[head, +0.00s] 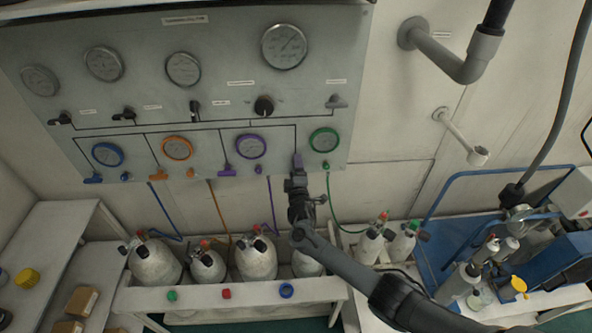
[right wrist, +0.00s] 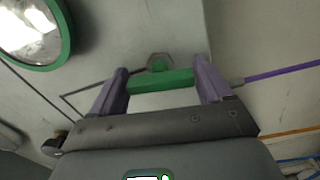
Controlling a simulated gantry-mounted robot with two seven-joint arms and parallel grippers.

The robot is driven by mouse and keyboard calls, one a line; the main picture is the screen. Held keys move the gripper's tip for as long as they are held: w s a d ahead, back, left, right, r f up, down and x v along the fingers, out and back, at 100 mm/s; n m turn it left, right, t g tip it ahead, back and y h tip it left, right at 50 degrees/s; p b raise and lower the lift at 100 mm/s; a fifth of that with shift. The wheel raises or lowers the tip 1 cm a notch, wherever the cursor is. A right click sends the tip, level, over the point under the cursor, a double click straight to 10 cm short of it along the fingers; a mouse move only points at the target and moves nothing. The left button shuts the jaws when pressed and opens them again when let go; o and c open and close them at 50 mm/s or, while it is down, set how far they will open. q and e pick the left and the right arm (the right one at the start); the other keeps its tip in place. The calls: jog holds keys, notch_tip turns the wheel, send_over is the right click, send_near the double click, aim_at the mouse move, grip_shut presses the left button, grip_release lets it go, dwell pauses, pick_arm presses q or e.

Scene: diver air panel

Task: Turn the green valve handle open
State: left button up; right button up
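The green valve handle (right wrist: 160,80) shows as a short green bar between my right gripper's fingers in the right wrist view, with a hex fitting (right wrist: 160,62) just beyond it. My right gripper (head: 297,161) is at the panel's lower edge, left of and below the green-rimmed gauge (head: 323,140), and hides the handle in the head view. Its purple fingers (right wrist: 161,87) stand wide apart, one at each end of the bar. I cannot tell whether they press on it. My left gripper is not in view.
The grey panel (head: 215,75) carries several gauges and knobs. Blue (head: 92,180), orange (head: 158,175) and purple (head: 227,171) handles are to the left. Cylinders (head: 255,260) stand in a white rack below. A grey pipe (head: 440,60) juts out at upper right.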

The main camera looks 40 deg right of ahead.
jog(key=shift+o, duration=1.3)
jog(key=p+v, duration=0.1)
jog(key=v, duration=0.9)
jog(key=shift+s+a, duration=0.25)
jog(key=shift+s, duration=0.05)
jog(key=shift+f, duration=0.1)
